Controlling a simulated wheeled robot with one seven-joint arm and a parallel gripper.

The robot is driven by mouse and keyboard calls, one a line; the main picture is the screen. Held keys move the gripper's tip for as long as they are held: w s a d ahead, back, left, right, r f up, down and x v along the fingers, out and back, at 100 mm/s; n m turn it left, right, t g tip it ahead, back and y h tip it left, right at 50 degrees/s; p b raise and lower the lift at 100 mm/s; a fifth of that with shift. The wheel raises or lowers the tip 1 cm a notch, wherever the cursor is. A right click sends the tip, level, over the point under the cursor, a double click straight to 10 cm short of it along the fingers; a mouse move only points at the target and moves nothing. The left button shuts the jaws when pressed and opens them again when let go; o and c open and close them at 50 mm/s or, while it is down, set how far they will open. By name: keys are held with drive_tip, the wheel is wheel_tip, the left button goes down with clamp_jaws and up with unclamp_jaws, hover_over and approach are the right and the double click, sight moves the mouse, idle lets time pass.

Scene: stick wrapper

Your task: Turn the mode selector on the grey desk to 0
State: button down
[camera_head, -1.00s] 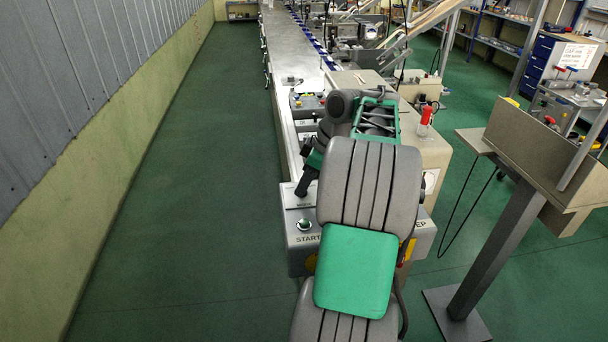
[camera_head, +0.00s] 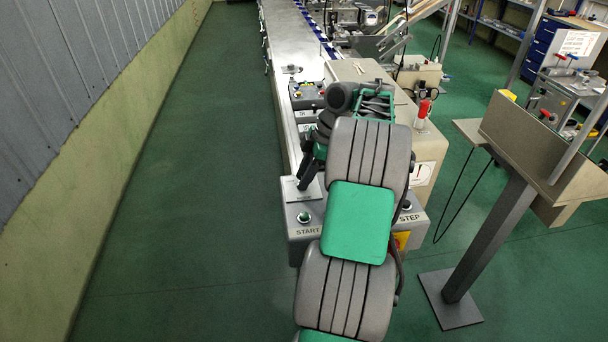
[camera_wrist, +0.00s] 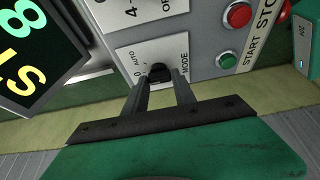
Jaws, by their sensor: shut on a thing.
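The mode selector is a small black knob (camera_wrist: 158,71) on a white plate (camera_wrist: 128,58) marked AUTO, 0 and MODE, seen in the wrist view. My gripper (camera_wrist: 160,78) is shut on the knob, with one dark finger on each side of it. The fingers and the knob's dark colour hide which mark it points to. In the head view, my gripper (camera_head: 303,186) reaches down to the plate on the grey desk (camera_head: 296,246), at the desk's left end. My arm covers the middle of the desk there.
A green START button (camera_head: 304,217) is close to the gripper, and the STEP button (camera_head: 407,206) is right of my arm. In the wrist view, a red button (camera_wrist: 237,15) and a display (camera_wrist: 32,45) flank the plate. The left floor is clear.

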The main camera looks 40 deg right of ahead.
drive_tip(key=c, duration=1)
unclamp_jaws()
drive_tip(key=p+v, duration=0.5)
drive_tip(key=v, duration=0.3)
drive_tip(key=shift+w, duration=0.1)
drive_tip(key=shift+a, duration=0.15)
